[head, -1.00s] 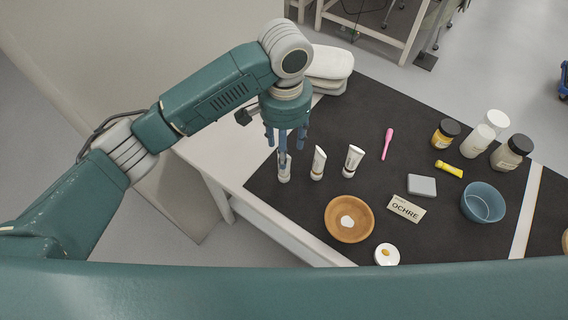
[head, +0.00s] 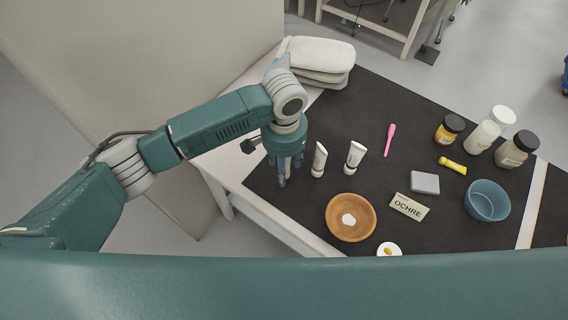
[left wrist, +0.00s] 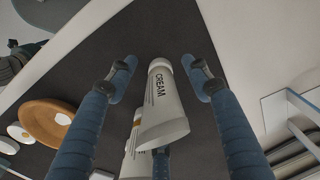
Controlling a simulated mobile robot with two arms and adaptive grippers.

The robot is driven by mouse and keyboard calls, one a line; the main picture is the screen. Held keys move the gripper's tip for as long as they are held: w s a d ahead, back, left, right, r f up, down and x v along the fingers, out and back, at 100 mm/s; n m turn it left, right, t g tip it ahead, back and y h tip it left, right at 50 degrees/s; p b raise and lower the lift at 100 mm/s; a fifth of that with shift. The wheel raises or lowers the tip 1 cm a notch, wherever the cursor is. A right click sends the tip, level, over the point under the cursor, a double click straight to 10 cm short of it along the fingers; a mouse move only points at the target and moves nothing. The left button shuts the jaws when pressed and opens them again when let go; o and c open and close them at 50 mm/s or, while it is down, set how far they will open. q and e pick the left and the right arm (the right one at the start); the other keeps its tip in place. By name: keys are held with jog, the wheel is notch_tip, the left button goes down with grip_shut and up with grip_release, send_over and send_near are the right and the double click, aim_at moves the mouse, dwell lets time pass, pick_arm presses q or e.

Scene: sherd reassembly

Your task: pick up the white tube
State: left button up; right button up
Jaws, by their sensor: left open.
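A white tube marked CREAM (left wrist: 162,110) stands between the two blue fingers of my left gripper (left wrist: 158,68) in the left wrist view. The fingers are open, with a visible gap on each side of the tube. In the head view my left gripper (head: 283,178) is low over the near left part of the black mat and hides this tube. Two similar white tubes stand to its right, a middle one (head: 319,160) and a right one (head: 355,157). Part of another tube shows behind the CREAM tube in the wrist view. My right gripper is not in view.
A wooden bowl (head: 367,230) with white contents lies in front of the tubes. An OCHRE card (head: 407,207), grey block (head: 425,183), blue bowl (head: 487,201), pink tool (head: 389,140) and several jars are farther right. Folded towels (head: 322,53) lie at the back left.

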pick_arm(q)
jog(key=shift+f, duration=0.7)
grip_shut()
jog(key=shift+r, duration=0.1)
notch_tip(320, 180, up, 20)
jog(key=shift+w+a, duration=0.1)
